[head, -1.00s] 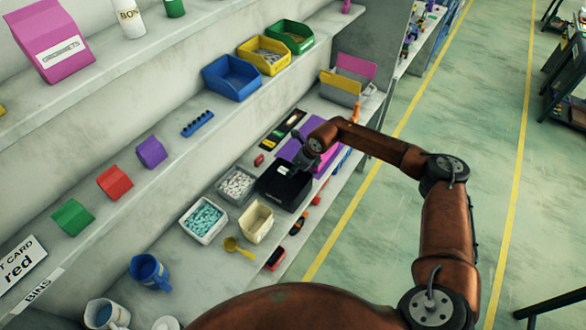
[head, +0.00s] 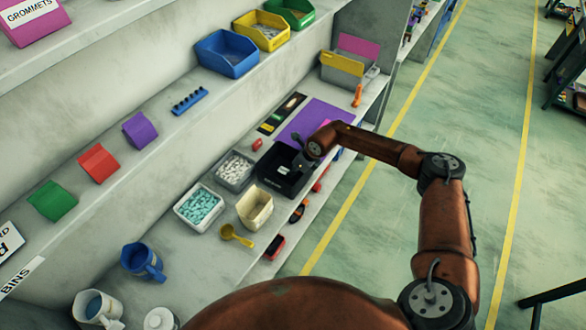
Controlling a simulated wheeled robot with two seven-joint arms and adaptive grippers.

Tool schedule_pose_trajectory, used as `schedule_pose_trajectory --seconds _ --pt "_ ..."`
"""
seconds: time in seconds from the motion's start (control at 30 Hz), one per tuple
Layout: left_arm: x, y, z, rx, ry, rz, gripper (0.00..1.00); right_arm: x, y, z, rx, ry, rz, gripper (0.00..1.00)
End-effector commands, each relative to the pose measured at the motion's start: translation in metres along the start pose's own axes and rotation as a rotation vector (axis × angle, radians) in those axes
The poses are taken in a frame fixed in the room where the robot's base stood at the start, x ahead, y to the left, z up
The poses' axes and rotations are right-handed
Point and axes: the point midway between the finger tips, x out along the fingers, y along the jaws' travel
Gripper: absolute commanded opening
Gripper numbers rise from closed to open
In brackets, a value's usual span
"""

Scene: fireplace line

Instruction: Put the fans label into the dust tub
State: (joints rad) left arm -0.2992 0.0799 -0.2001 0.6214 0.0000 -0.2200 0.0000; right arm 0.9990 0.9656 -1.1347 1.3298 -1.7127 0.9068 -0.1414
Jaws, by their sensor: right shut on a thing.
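A black open tub (head: 271,178) stands on the lower shelf, between the tray of white pieces and the shelf's front edge. It is the likely dust tub, but its lettering is too small to read. My right gripper (head: 299,166) is at the far right side of this tub, over or just at its rim. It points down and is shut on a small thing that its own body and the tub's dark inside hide. I cannot make out the fans label anywhere. My left gripper is not in view.
A grey tray of white pieces (head: 235,170), a tray of teal pieces (head: 200,207), a cream tub (head: 255,207) and a yellow scoop (head: 236,236) crowd the tub's left and near sides. A purple sheet (head: 305,118) lies behind. The aisle floor (head: 430,110) is clear.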

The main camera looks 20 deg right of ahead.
Motion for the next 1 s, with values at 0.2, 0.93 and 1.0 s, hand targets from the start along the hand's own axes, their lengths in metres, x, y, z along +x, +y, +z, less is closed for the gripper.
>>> schedule_pose_trajectory --seconds 0.2,0.93,1.0 --pt "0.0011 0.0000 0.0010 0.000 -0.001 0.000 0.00 0.0017 0.0000 -0.0005 -0.001 0.000 0.000 0.00" --pt "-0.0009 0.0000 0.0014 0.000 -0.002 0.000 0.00 -0.0009 0.0000 -0.0003 -0.001 0.000 0.000 0.33" --pt "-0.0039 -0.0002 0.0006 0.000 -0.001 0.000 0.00 -0.0047 -0.0001 0.0000 -0.001 0.000 -0.001 0.33"
